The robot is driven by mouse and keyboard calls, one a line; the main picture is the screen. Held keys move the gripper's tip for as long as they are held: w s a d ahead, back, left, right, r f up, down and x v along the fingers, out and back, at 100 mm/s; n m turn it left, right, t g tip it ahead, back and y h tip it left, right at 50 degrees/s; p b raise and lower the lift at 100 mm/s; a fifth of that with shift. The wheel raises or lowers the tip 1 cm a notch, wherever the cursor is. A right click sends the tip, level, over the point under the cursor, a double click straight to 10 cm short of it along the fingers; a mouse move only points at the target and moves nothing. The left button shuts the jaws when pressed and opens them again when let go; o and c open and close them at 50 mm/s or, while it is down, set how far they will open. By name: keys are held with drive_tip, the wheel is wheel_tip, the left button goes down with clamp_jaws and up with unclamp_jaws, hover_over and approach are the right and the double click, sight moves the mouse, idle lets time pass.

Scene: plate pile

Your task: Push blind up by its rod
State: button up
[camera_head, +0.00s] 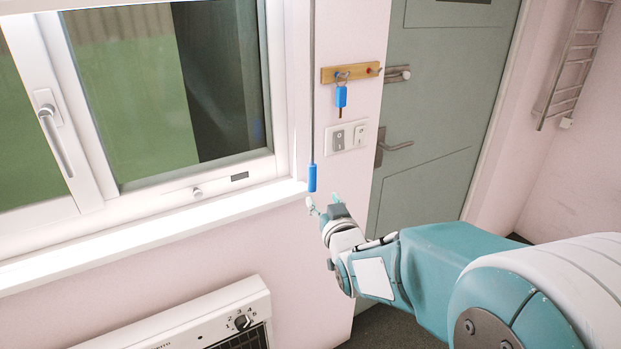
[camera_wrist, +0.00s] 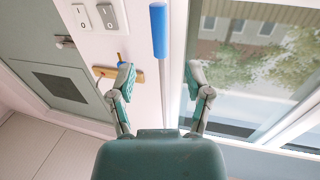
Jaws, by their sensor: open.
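The blind's rod (camera_head: 312,90) is a thin grey rod hanging beside the window, with a blue handle (camera_head: 312,178) at its lower end. My gripper (camera_head: 322,203) is just below the blue handle in the head view. In the wrist view my gripper (camera_wrist: 162,88) is open, its two fingers spread to either side of the rod (camera_wrist: 162,95). The blue handle also shows in the wrist view (camera_wrist: 159,30), beyond the fingertips. Nothing appears held, and I cannot tell whether the gripper touches the rod. The blind itself is not clearly visible.
The window (camera_head: 150,90) and its white sill (camera_head: 150,232) are left of the rod. A wooden key rack (camera_head: 352,73) with a blue-tagged key (camera_head: 341,97), light switches (camera_head: 348,136) and a grey-green door (camera_head: 440,110) are to the right. A white heater (camera_head: 190,322) is below.

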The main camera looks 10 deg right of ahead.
sight(313, 181)
drive_tip(key=w, duration=0.9)
drive_tip(key=shift+w+a, duration=0.3)
clamp_jaws()
